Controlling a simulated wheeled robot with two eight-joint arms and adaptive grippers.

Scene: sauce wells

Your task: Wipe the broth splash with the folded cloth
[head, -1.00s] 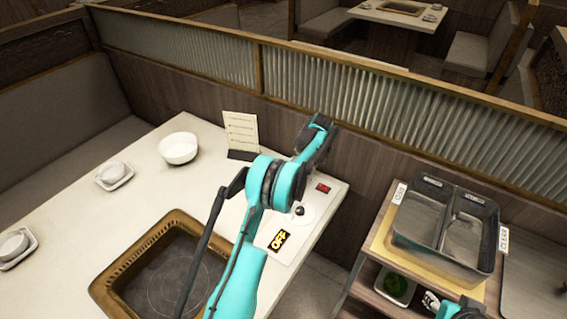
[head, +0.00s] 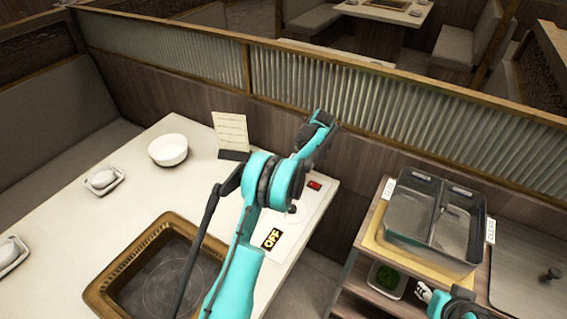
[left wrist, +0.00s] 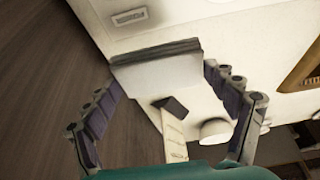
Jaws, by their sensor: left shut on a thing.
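My left gripper (left wrist: 160,68) is shut on the folded cloth (left wrist: 155,53), a layered grey-and-pale bundle held between its two purple-padded fingers. The cloth appears over the white table (left wrist: 255,25) near its edge; I cannot tell whether it touches the top. In the head view my left arm reaches over the table's right end, and its gripper and the cloth cannot be made out there. I cannot make out the broth splash in either view.
A menu card (head: 231,132) and a white bowl (head: 168,150) stand at the table's back. A cart with a two-well metal container (head: 408,217) stands at right.

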